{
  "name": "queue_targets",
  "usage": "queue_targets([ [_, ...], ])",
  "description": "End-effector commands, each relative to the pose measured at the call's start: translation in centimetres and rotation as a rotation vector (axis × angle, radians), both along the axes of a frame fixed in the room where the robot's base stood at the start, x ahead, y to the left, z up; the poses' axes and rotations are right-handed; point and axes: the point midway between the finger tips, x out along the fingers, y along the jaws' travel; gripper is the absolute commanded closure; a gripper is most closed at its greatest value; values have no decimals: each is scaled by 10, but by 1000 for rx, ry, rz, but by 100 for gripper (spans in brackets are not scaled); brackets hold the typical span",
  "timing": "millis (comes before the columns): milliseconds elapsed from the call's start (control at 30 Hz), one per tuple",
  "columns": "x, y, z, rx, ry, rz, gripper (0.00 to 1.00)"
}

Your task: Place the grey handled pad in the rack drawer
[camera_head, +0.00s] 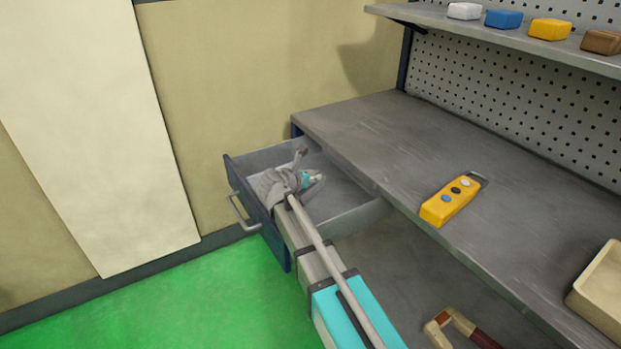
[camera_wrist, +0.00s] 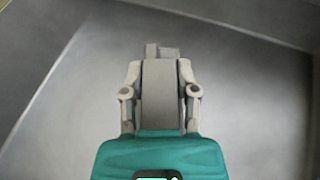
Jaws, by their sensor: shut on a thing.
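The rack drawer (camera_head: 345,212) is pulled open at the left end of the workbench. My gripper (camera_head: 317,183) is over the drawer's inside, between its walls. In the wrist view, my gripper (camera_wrist: 161,58) points at the drawer's grey floor (camera_wrist: 245,90), with its fingers close together. Between the fingers is a plain grey piece (camera_wrist: 160,92), which fits the grey handled pad; its outline is partly hidden by the fingers and its handle cannot be made out. Whether it touches the drawer floor cannot be told. In the head view the pad cannot be told apart from my gripper.
The drawer front has a handle (camera_head: 238,212). A yellow control box (camera_head: 447,204) lies on the benchtop (camera_head: 360,125), with a beige bin (camera_head: 600,290) at right. Small coloured blocks stand on the upper shelf (camera_head: 440,20). A brown-handled tool (camera_head: 483,340) lies below the bench.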

Motion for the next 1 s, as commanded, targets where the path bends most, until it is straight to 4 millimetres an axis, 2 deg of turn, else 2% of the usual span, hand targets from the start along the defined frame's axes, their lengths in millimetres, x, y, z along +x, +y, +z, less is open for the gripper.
queue_targets([
  [333, 0, 0, -4, -1, -1, 0, 100],
  [367, 0, 0, -4, 0, 0, 0, 59],
  [533, 0, 0, -3, 0, 0, 0, 27],
  [1000, 0, -1, -1, 0, 0, -1, 26],
])
